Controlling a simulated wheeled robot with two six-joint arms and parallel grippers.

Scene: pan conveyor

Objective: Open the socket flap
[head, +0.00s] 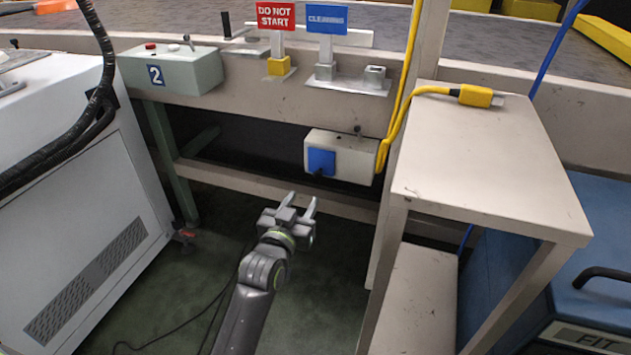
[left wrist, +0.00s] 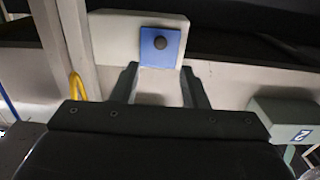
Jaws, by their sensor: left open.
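The socket flap (head: 321,162) is a blue square lying flat against the front of a pale grey box (head: 352,150) under the conveyor rail. A small dark knob (head: 319,172) sits low on it. My left gripper (head: 301,202) is open and empty, below and in front of the flap and apart from it. In the left wrist view the picture is turned over; the blue flap (left wrist: 150,58) and its round dark knob (left wrist: 160,42) appear beyond the space between my open fingers (left wrist: 158,85). The socket behind the flap is hidden. My right gripper is not in view.
A pale table (head: 480,150) at right holds a yellow plug (head: 475,95) on a yellow cable. A green control box marked 2 (head: 172,72) is upper left. Red (head: 275,16) and blue (head: 326,18) signs stand on the rail. A white cabinet (head: 75,200) stands left.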

